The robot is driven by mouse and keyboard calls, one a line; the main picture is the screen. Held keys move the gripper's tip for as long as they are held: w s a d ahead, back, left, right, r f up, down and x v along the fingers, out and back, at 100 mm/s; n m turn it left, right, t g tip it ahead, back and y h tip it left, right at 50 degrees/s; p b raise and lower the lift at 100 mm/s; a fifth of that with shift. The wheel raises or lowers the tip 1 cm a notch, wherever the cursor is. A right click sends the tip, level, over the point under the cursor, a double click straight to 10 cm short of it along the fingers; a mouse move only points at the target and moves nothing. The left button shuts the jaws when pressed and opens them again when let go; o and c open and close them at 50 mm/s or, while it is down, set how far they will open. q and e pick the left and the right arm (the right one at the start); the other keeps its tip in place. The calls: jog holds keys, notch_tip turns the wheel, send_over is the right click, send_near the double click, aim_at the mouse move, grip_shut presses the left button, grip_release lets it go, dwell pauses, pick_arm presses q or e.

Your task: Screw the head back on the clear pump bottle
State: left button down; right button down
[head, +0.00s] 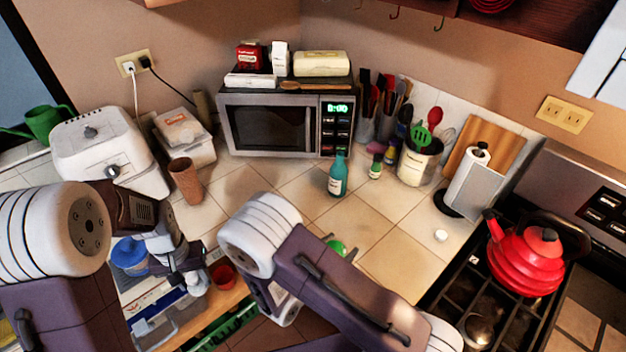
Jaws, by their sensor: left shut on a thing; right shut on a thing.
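My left gripper (190,270) points down at the lower left, over the counter's front edge. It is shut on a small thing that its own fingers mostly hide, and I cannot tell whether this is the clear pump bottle. My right arm crosses the lower middle. Its dark fingertips (338,247) show just behind the forearm and are shut around a small green thing (336,246). The forearm hides the rest, so I cannot tell whether it is the pump head. The two grippers are well apart. No clear pump bottle shows plainly.
A teal bottle (338,176) and a small green bottle (376,168) stand on the tiles before the microwave (268,125). A brown cup (185,181) is at left. A small white round thing (440,235) lies near the stove with the red kettle (530,258). The mid-counter is clear.

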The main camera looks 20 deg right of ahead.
jog(key=s+a+r+n+t+y, duration=0.1)
jog(key=a+r+n+t+y, duration=0.2)
jog(key=a+r, duration=0.7)
jog(key=shift+s+a+n+y, duration=0.2)
jog(key=shift+s+n+y, duration=0.25)
jog(key=shift+n, duration=0.35)
jog(key=shift+w, duration=0.1)
pick_arm(q)
jog(key=shift+s, duration=0.25)
jog(key=shift+s+r+m, duration=0.4)
jog(key=shift+s+r, duration=0.25)
jog(key=shift+s, duration=0.2)
jog(key=r, duration=0.2)
jog(key=w+r+m, duration=0.1)
jog(key=shift+d+r, duration=0.3)
jog(key=shift+d, duration=0.05)
jog(key=w+d+r+m, duration=0.1)
jog(key=d+r+m, duration=0.7)
jog(key=d+r, duration=1.15)
jog(key=s+d+m, duration=0.1)
jog(key=s+d, duration=0.2)
jog(key=d, duration=0.2)
jog(key=shift+d+r+m, duration=0.2)
jog(key=shift+d+m, duration=0.05)
jog(key=shift+m, duration=0.15)
